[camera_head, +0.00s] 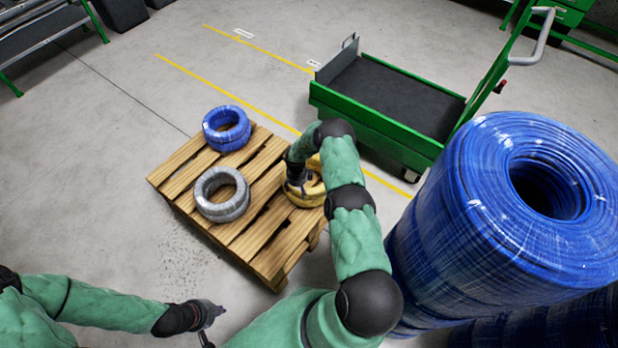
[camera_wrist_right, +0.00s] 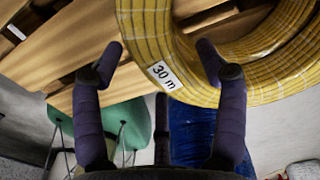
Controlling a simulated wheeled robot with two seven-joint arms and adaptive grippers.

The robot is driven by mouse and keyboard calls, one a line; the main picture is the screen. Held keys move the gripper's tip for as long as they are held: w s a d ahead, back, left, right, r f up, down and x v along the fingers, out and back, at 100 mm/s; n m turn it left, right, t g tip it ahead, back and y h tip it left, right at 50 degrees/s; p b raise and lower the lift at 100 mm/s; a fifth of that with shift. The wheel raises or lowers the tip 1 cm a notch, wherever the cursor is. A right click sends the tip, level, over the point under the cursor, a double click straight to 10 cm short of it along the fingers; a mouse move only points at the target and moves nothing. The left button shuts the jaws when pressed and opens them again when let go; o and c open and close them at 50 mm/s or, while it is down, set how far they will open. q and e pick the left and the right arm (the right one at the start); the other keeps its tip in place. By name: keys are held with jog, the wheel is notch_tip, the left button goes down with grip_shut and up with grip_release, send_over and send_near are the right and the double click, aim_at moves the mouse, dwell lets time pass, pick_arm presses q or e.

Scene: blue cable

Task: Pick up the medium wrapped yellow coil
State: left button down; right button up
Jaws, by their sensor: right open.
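The yellow wrapped coil (camera_head: 309,192) lies on the right part of the wooden pallet, partly hidden by my right arm. In the right wrist view, the yellow coil (camera_wrist_right: 147,30) shows a white "30 m" label. My right gripper (camera_wrist_right: 160,50) is open, its fingers on either side of the coil's band near the label. One fingertip is by the outer edge, the other by the inner hole. In the head view my right gripper (camera_head: 298,188) is at the coil's left side. My left gripper (camera_head: 208,322) is low in the picture, away from the pallet; its opening is unclear.
The pallet (camera_head: 238,232) also bears a blue coil (camera_head: 227,128) and a grey coil (camera_head: 222,194). A green cart (camera_head: 375,130) stands behind. Large blue cable rolls (camera_head: 470,235) stand close on the right. The floor (camera_head: 80,190) to the left is clear.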

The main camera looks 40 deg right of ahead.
notch_tip(320, 180, down, 2)
jog(key=shift+f+b, duration=0.1)
jog(key=shift+b, duration=0.2)
grip_shut()
jog(key=shift+w+r, duration=0.1)
jog(key=shift+r, duration=0.15)
